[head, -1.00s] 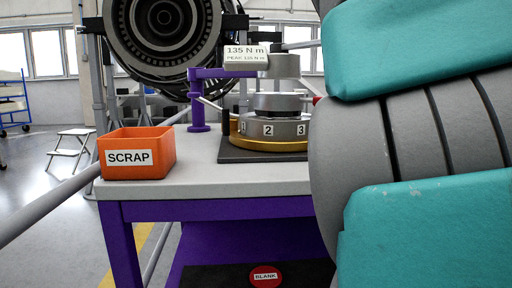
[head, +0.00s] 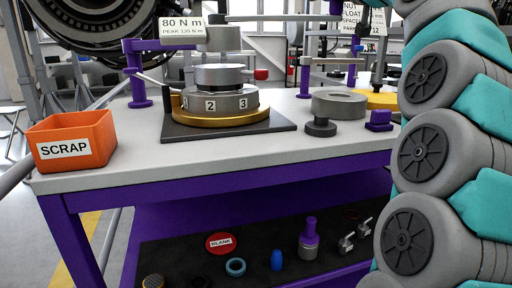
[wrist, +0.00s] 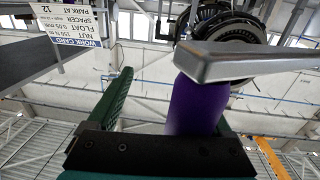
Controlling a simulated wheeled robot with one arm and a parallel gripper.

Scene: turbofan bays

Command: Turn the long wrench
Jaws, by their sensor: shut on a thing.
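The long wrench (head: 282,18) is a grey bar running right from the grey head (head: 222,39) above the numbered fixture (head: 220,101). In the wrist view its metal bar (wrist: 250,61) crosses the upper right, with a purple grip (wrist: 196,106) below it. My gripper (wrist: 165,100) has green fingers either side of the grip and is shut on it. The grip is nearer the right finger, which it partly hides. A readout (head: 181,27) shows 80 N m.
An orange SCRAP bin (head: 71,140) stands at the bench's left corner. A grey ring (head: 339,104) and a dark knob (head: 321,127) sit right of the fixture. The lower shelf (head: 190,259) holds a red BLANK disc (head: 220,243) and several small parts. The bench front is clear.

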